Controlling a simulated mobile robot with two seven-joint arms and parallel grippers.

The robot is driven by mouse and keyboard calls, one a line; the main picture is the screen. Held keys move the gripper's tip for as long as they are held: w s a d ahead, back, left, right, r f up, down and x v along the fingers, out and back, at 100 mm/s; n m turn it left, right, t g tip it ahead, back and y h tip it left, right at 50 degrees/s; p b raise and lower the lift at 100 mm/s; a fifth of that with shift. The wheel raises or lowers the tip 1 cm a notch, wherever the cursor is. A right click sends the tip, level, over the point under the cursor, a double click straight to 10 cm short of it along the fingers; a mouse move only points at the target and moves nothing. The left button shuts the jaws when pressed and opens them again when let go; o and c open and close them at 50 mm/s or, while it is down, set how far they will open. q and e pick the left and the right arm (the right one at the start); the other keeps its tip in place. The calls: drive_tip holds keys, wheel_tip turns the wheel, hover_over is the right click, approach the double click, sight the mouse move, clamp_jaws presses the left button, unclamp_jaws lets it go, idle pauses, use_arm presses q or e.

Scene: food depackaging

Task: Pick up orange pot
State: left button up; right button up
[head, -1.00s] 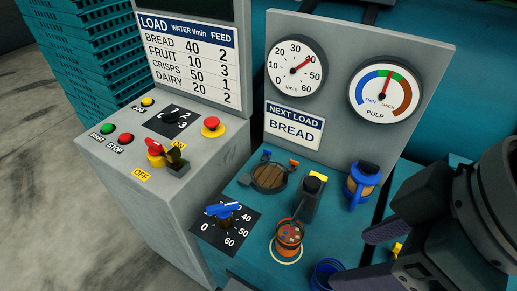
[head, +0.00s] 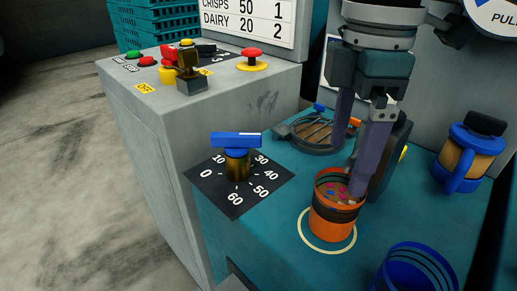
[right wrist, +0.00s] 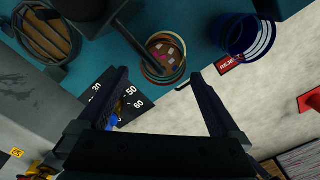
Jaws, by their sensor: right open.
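The orange pot (head: 333,222) stands upright on the teal surface, inside a pale ring, with small coloured bits in it. It also shows in the right wrist view (right wrist: 152,70), just beyond and between the fingertips. My right gripper (head: 352,168) is open and points down over the pot. One finger overlaps the pot's right rim in the head view; I cannot tell if it touches. The other finger is behind and above. In the right wrist view the open fingers (right wrist: 159,76) hold nothing. My left gripper is not in view.
A blue pot (head: 415,270) stands to the right front, and a blue-handled jug (head: 468,158) at the right. A blue-handled dial (head: 237,150) is left of the orange pot. A round wooden lid (head: 312,133) lies behind. A grey control box (head: 200,110) stands at the left.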

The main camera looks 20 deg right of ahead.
sight(336, 201)
drive_tip(key=f, duration=0.3)
drive_tip(key=f+b, duration=0.1)
drive_tip(key=f, duration=0.5)
drive_tip(key=shift+s+a, duration=0.1)
drive_tip(key=shift+s, duration=0.15)
drive_tip(key=c, duration=1.3)
